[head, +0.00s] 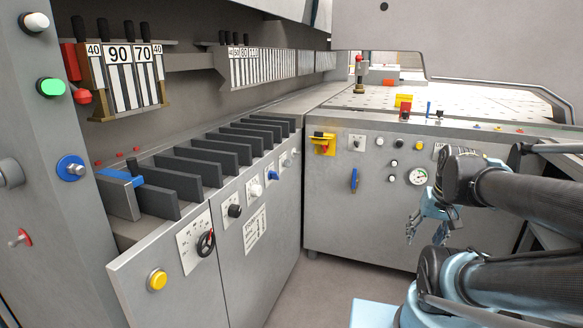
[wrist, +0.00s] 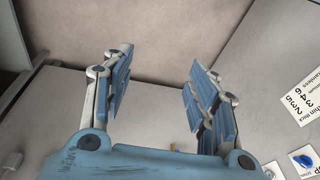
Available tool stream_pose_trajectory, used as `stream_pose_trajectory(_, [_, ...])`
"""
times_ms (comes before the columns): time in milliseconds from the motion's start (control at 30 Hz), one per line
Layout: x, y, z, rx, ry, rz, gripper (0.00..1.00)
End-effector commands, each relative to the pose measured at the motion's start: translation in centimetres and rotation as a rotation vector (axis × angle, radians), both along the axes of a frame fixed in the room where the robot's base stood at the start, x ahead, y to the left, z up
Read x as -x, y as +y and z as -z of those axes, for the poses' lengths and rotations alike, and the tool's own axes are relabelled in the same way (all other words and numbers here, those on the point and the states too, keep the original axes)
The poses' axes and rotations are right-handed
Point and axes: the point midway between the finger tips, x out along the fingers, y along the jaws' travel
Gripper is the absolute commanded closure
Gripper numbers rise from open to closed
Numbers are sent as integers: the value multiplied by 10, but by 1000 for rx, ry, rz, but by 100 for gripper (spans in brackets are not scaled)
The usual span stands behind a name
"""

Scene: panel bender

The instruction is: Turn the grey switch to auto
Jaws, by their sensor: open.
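My gripper (head: 425,230) is open and empty, to the right in the head view, in front of the right-hand cabinet. A large grey knob (head: 10,172) shows at the left edge of the head view, far from my gripper. Small rotary switches sit on the front panels, among them a pale one (head: 287,163) and one on a white plate (head: 357,142). I cannot tell which control is the grey switch, and no "auto" marking is readable.
The long left-hand cabinet (head: 250,275) carries a row of dark dividers. The right-hand cabinet (head: 330,210) bears a yellow-red switch (head: 323,144), a blue handle (head: 354,180) and a gauge (head: 418,177). Floor between them is clear. A blue knob (wrist: 303,158) shows in the wrist view.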

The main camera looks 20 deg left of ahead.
Motion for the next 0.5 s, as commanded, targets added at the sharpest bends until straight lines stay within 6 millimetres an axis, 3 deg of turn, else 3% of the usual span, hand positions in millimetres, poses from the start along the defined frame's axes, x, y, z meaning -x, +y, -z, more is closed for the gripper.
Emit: stream_pose_trajectory(500, [-105, 95, -43, -375, 30, 76, 47])
